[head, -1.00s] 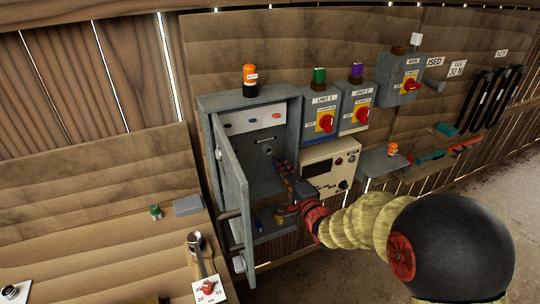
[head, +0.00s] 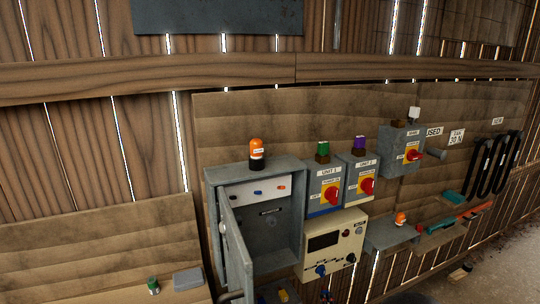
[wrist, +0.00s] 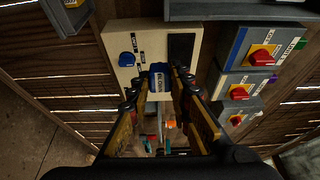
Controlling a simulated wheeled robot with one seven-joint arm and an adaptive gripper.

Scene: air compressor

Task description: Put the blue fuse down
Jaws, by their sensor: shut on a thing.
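The blue fuse (wrist: 158,82), with a pale label, is between the fingertips of my gripper (wrist: 158,84) in the wrist view. The gripper is shut on it, in front of the cream box (wrist: 120,35). In the head view only a small red and blue bit of my gripper (head: 326,296) shows at the bottom edge. The fuse cannot be made out there. The grey cabinet (head: 293,168) stands with its door (head: 236,262) swung open.
The cream box (head: 354,232) with a dark display and a blue knob (head: 320,270) is right of the cabinet. Switch boxes (head: 325,180) with red knobs hang above it. A grey shelf (head: 385,238) bears an orange lamp (head: 400,218). A green-topped piece (head: 153,285) sits at lower left.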

